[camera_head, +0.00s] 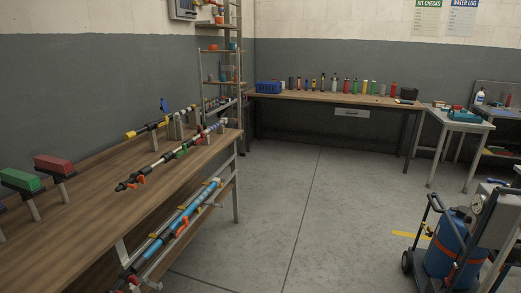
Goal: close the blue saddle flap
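A small blue flap (164,105) stands up at the back of the long wooden bench on the left. It rises above a pipe (158,125) with a yellow section, near grey upright supports. It looks raised rather than folded down, but it is too small to see its hinge or latch. It cannot be told for sure whether it is the blue saddle's flap. Neither of my grippers is in view.
The wooden bench (110,215) carries a green block (20,180) and a red block (54,165) on posts. A black-and-grey pipe (152,168) lies nearer its front edge. A blue tank cart (447,240) stands at right. The middle floor is clear.

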